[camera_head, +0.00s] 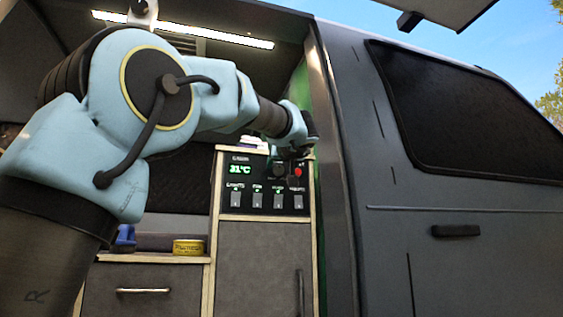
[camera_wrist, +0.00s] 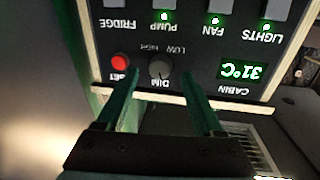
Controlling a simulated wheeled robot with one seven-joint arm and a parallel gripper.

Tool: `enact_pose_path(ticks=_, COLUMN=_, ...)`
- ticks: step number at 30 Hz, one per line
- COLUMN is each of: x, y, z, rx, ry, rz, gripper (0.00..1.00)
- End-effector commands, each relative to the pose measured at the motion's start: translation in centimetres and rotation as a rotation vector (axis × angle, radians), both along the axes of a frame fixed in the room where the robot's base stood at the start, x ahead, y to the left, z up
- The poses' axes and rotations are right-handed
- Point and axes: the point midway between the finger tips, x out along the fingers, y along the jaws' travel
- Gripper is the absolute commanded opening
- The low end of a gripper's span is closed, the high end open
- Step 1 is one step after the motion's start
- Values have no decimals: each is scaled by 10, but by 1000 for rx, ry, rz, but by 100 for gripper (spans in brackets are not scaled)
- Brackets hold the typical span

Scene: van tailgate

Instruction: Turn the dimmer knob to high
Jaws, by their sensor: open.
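The dimmer knob (camera_wrist: 160,68) is a small dark round knob on the black control panel (camera_wrist: 205,45), marked DIM, with LOW and HIGH lettering beside it. The wrist view shows the panel upside down. I cannot clearly read where the knob points. My gripper (camera_wrist: 161,74) is open, with one finger on each side of the knob. I cannot tell whether the fingers touch it. In the head view my gripper (camera_head: 291,154) is at the panel's upper right and partly hides the knob area.
A red reset button (camera_wrist: 120,62) sits close beside one finger. A green 31°C display (camera_wrist: 243,71) and several switches share the panel. A yellow tin (camera_head: 188,247) and a blue object (camera_head: 125,238) stand on the lower counter. The van's side wall (camera_head: 345,180) rises right of the panel.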

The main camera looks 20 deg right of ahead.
Motion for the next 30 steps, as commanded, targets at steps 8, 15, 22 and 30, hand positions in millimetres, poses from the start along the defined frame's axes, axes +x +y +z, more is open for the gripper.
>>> enact_pose_path(ticks=8, x=14, y=-3, z=0, rx=0, ry=0, rz=0, gripper=69)
enact_pose_path(ticks=15, x=13, y=-3, z=0, rx=0, ry=0, rz=-1, gripper=63)
enact_pose_path(ticks=22, x=13, y=-3, z=0, rx=0, ry=0, rz=-1, gripper=37)
enact_pose_path(ticks=30, x=13, y=-3, z=0, rx=0, ry=0, rz=-1, gripper=7)
